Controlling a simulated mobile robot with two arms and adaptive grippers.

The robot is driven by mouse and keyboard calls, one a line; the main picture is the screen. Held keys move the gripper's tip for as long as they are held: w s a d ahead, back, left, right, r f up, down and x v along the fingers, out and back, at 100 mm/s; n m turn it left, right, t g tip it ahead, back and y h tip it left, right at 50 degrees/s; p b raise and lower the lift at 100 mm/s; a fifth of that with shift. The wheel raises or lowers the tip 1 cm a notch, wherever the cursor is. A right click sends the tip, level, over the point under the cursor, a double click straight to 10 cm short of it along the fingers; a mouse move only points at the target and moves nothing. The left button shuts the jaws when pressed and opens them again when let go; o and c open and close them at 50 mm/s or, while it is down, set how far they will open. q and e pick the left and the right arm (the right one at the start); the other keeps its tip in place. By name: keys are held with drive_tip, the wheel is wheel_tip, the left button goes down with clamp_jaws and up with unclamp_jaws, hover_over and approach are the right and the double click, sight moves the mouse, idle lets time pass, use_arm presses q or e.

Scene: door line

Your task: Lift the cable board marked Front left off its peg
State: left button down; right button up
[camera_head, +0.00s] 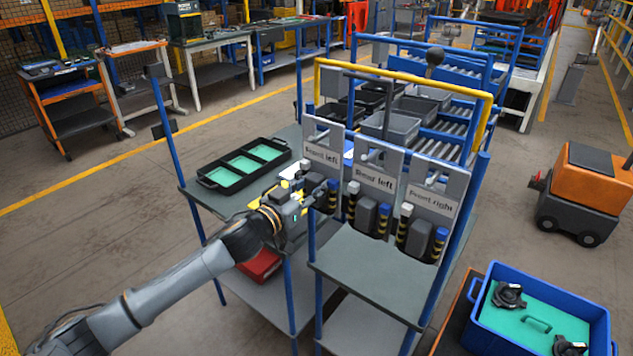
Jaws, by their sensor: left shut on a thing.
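The grey cable board marked Front left (322,157) hangs upright at the left of a row of three boards on the blue-framed rack. My left gripper (318,196) is at the lower left part of this board, shut on it. The gripper hides some of the board's lower part. The peg behind the board's top edge is too small to make out clearly. My right gripper is not in view.
The boards marked Rear left (374,180) and Front right (432,203) hang close to the right. A grey shelf (375,268) lies below. A black tray with green inserts (243,165) stands on the left. A blue crate (540,320) is at lower right.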

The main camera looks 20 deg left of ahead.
use_arm(q)
drive_tip(key=shift+v, duration=1.85)
approach(312, 186)
drive_tip(key=shift+s+a+r, duration=0.1)
drive_tip(key=shift+s+a, duration=0.1)
drive_tip(key=shift+s, duration=0.25)
